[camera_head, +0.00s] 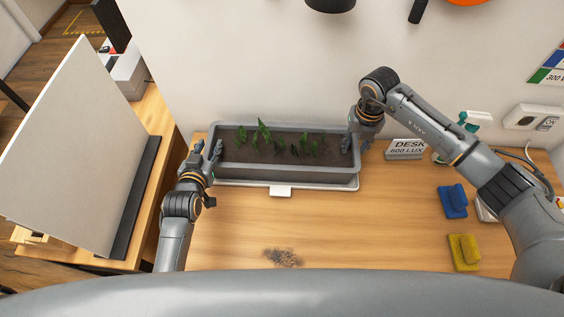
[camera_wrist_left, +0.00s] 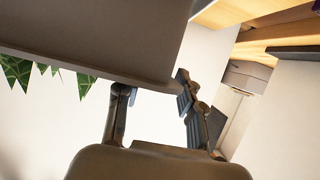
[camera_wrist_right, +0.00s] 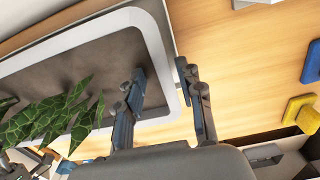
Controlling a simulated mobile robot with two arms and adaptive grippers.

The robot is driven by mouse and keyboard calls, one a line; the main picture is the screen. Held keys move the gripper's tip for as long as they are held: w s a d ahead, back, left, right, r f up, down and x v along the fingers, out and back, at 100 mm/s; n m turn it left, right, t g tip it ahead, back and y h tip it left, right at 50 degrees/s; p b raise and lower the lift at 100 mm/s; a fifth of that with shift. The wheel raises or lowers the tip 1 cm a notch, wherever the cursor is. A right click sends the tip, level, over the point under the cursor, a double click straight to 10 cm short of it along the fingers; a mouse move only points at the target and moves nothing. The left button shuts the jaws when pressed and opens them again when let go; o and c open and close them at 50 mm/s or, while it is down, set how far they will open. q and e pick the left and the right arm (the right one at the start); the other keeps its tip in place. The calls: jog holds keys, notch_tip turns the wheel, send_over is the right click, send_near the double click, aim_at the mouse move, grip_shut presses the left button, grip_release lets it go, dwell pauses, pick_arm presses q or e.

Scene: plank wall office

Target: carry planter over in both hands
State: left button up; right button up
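The planter (camera_head: 285,174) is a long grey trough with dark soil and several green plants, at the back of the desk against the wall. It sits level on a pale tray (camera_head: 345,186). My left gripper (camera_head: 208,150) is open at the planter's left end, its fingers spread near the end wall. The planter's underside or wall fills the top of the left wrist view (camera_wrist_left: 130,35). My right gripper (camera_head: 356,146) is open at the right end. In the right wrist view (camera_wrist_right: 162,80) its fingers straddle the end rim, one over the soil, with a gap visible.
A desk sign (camera_head: 406,149), a blue sponge-like block (camera_head: 453,201) and a yellow one (camera_head: 464,252) lie to the right. A dark crumbly patch (camera_head: 283,257) marks the front desk. A large pale panel (camera_head: 75,150) stands left.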

pick_arm(q)
jog(key=shift+s, duration=0.35)
pick_arm(e)
jog(key=shift+d, duration=0.1)
jog(key=shift+r, duration=0.15)
pick_arm(q)
jog(key=v, duration=1.1)
pick_arm(e)
notch_tip(320, 180, up, 12)
jog(key=shift+f, duration=0.2)
pick_arm(q)
jog(key=shift+s+r, duration=0.15)
